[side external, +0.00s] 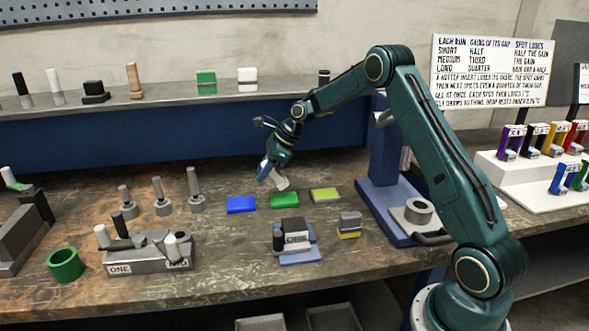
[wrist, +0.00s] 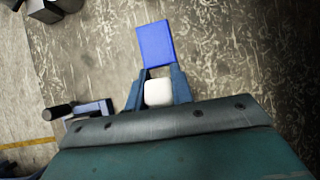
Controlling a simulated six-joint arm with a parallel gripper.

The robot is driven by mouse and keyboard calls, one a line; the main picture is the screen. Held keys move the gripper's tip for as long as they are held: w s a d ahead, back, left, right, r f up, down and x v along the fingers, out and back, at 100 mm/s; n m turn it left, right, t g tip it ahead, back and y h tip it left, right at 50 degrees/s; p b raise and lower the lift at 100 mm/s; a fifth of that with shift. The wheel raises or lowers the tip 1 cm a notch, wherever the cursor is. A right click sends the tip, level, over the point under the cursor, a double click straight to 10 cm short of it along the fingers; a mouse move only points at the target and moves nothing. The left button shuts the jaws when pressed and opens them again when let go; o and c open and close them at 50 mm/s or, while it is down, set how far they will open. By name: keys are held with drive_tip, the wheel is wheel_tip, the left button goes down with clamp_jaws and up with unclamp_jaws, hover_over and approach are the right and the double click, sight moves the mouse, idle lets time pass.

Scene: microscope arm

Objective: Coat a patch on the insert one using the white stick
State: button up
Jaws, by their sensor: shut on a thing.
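My gripper (side external: 268,178) is shut on a white piece (wrist: 158,92), held above the bench near the blue and green pads. Only its pale end shows between the jaws, so I cannot tell whether it is the white stick. A dark block labelled ONE (side external: 297,238) sits in a blue fixture at the front middle, apart from my gripper. Another white stick (side external: 56,86) stands on the back shelf.
Blue (side external: 241,204), green (side external: 285,200) and yellow-green (side external: 326,195) pads lie in a row; the blue pad (wrist: 157,45) also shows beyond my jaws. A green ring (side external: 66,265) lies front left. A blue stand (side external: 385,195) rises at right. Upright grey pegs (side external: 159,196) stand left.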

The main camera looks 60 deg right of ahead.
sight(263, 164)
drive_tip(key=shift+f, duration=1.15)
drive_tip(key=shift+f, duration=0.55)
idle(1.2)
drive_tip(key=shift+r, duration=0.15)
drive_tip(key=shift+r, duration=3.4)
drive_tip(key=shift+a, duration=0.1)
drive_tip(key=s+a+f+n+g+y, duration=0.1)
drive_tip(key=s+a+f+n+g, duration=0.1)
drive_tip(key=s+a+n+g, duration=0.6)
drive_tip(key=shift+s+a+n+g, duration=0.4)
drive_tip(key=shift+s+a+n, duration=1.85)
drive_tip(key=shift+a+n, duration=1.75)
